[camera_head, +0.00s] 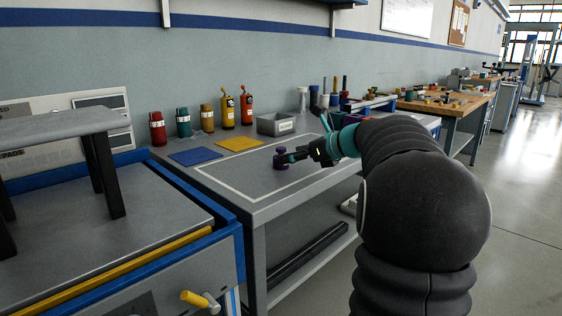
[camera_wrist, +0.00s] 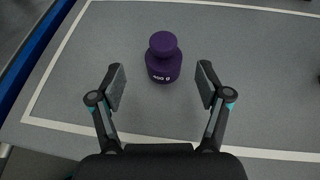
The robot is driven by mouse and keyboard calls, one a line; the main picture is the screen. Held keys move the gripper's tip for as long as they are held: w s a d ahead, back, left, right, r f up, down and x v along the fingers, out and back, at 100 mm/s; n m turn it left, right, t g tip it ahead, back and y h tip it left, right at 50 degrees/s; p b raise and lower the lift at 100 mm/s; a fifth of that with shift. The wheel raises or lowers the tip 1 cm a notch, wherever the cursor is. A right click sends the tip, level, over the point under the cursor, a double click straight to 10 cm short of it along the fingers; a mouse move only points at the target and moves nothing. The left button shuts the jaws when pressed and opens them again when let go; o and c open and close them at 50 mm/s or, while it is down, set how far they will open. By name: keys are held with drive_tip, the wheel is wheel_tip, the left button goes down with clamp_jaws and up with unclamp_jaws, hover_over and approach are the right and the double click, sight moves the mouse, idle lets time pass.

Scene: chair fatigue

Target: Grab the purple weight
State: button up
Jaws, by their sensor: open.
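The purple weight (camera_wrist: 163,60) stands upright on the grey table top inside a white outline. It has a round knob on top and a label that reads like "400 g" in the wrist view. My gripper (camera_wrist: 161,84) is open, with one finger to the left and one to the right, nearer the camera than the weight. The weight appears centred ahead of the gap between the fingers, and nothing is held. In the head view the weight (camera_head: 281,160) is at the tip of my gripper (camera_head: 291,156); whether they touch there is unclear.
A blue mat (camera_head: 196,156) and a yellow mat (camera_head: 240,144) lie behind the weight. Several bottles, a grey bin (camera_head: 276,124) and a rack line the back. A blue-edged machine (camera_head: 120,230) stands at the left. The table around the weight is clear.

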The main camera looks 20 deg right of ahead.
drive_tip(key=x, duration=0.5)
drive_tip(key=shift+w+d+f, duration=0.1)
drive_tip(key=shift+d+f, duration=0.05)
drive_tip(key=shift+f, duration=0.05)
drive_tip(key=shift+r, duration=0.1)
clamp_jaws()
